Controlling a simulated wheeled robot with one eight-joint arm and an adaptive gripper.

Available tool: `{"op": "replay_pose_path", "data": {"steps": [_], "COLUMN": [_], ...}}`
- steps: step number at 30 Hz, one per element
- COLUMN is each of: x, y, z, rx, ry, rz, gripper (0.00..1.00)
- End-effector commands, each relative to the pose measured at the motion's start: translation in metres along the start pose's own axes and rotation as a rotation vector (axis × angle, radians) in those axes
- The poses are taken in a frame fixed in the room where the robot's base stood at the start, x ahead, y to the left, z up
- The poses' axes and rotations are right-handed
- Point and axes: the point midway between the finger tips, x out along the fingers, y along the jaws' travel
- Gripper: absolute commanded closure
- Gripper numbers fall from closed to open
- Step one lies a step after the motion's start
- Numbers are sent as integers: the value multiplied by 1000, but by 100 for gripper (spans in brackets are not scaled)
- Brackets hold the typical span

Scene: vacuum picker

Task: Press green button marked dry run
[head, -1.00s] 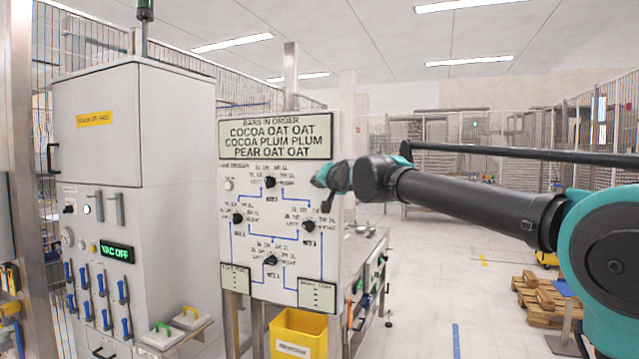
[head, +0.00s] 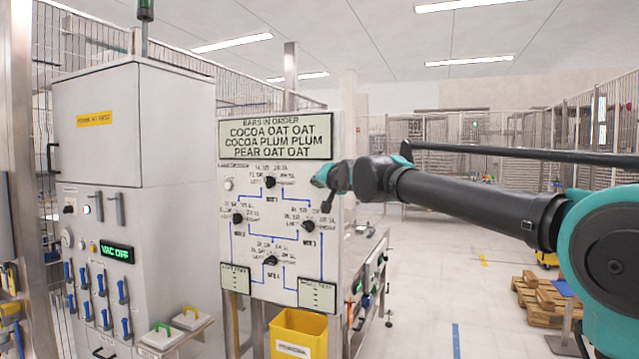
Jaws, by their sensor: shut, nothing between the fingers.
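A white upright panel (head: 284,208) stands in the middle, with several black rotary knobs joined by blue lines. A small pale round button (head: 228,184) sits at its upper left. I cannot make out a green button marked dry run on it; the small lettering is too fine to read. Small green and red spots show on the bench side (head: 366,300) right of the panel, too small to identify. My gripper (head: 326,204) is shut and empty, in front of the panel's upper right edge. It hides part of that edge. I cannot tell if it touches the panel.
A display (head: 276,139) on the panel lists bars in order. A grey cabinet (head: 140,130) at left carries a green "VAC OFF" display (head: 117,252) and blue-handled levers. A yellow bin (head: 298,335) stands below the panel. Wooden pallets (head: 545,300) lie at right; the floor between is open.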

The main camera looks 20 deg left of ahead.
Motion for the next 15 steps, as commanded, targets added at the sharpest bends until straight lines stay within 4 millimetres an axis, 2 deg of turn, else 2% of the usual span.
{"op": "replay_pose_path", "data": {"steps": [15], "x": [6], "y": [4], "z": [-4], "rx": [1], "ry": [0], "rz": [0], "gripper": [100]}}
